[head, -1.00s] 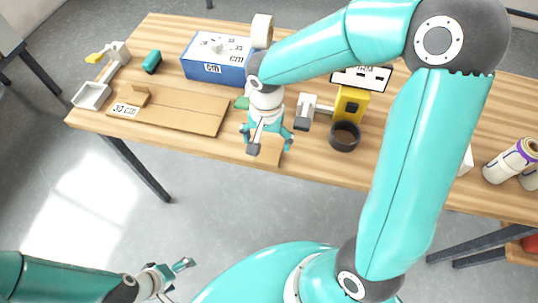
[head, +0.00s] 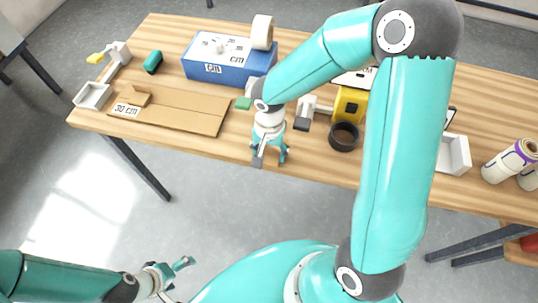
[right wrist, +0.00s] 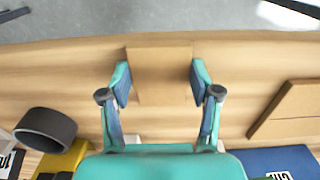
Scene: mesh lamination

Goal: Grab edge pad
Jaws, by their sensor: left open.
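A flat tan pad (right wrist: 160,72), which I take for the edge pad, lies at the table's edge in the right wrist view. My right gripper (head: 272,157) is over the front edge of the table in the head view, pointing down. In the right wrist view its two fingers are open, one at each side of the pad, with a small gap showing on both sides. In the head view my right gripper and wrist mostly hide the pad. My left gripper (head: 184,276) is open and empty, low at the lower left, away from the table.
A dark ring (head: 345,136) and a yellow block (head: 349,103) stand right of my right gripper. A blue box (head: 215,76) with a tape roll (head: 262,32) is behind. A cardboard sheet (head: 190,110) lies to the left.

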